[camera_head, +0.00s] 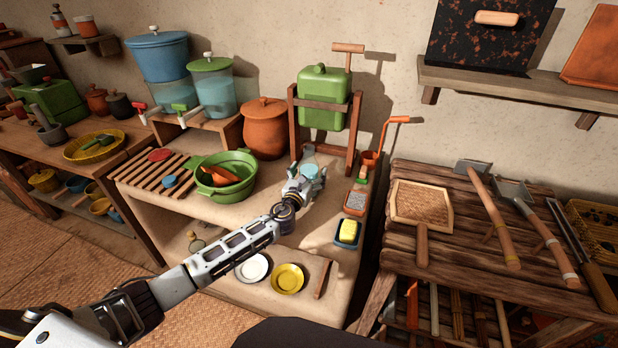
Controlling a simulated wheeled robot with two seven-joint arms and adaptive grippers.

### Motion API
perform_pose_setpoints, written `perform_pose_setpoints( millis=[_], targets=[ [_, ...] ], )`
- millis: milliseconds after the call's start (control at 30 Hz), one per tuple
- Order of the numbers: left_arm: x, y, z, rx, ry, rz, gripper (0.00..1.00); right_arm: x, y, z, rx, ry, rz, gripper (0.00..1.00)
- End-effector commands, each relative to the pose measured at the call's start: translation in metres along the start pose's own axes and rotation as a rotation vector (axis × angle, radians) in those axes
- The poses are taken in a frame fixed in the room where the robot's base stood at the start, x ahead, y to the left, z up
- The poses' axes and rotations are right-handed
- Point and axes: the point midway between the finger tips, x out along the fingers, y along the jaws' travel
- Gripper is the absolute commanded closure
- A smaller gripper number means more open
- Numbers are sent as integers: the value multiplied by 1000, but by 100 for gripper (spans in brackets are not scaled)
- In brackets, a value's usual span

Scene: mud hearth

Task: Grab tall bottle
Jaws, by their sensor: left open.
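My left arm reaches in from the lower left across the clay counter (230,213). Its gripper (312,178) is open over the counter, in front of the green canister's wooden stand. A small pale blue, glassy thing (310,169) shows at the fingers, partly hidden by them; I cannot tell whether it is the tall bottle or whether the fingers touch it. A slim bottle (58,18) stands upright on the small wall shelf at the far upper left, well away from the gripper. My right gripper is not in view.
A green bowl (232,188) with orange things in it and a lidded clay pot (265,128) stand left of the gripper. The green canister (325,97) hangs behind it. Plates (288,278) lie on the counter's lower ledge.

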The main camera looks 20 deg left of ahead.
Motion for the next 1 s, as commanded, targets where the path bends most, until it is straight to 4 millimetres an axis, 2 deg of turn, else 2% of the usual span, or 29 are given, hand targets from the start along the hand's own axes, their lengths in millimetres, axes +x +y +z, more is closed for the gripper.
perform_pose_setpoints(
  millis=[67,500,1000],
  targets=[
    [0,0,0,0,0,0,20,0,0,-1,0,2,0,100],
    [0,0,0,0,0,0,77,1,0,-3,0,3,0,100],
    [0,0,2,0,-2,0,78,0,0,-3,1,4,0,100]
  ],
)
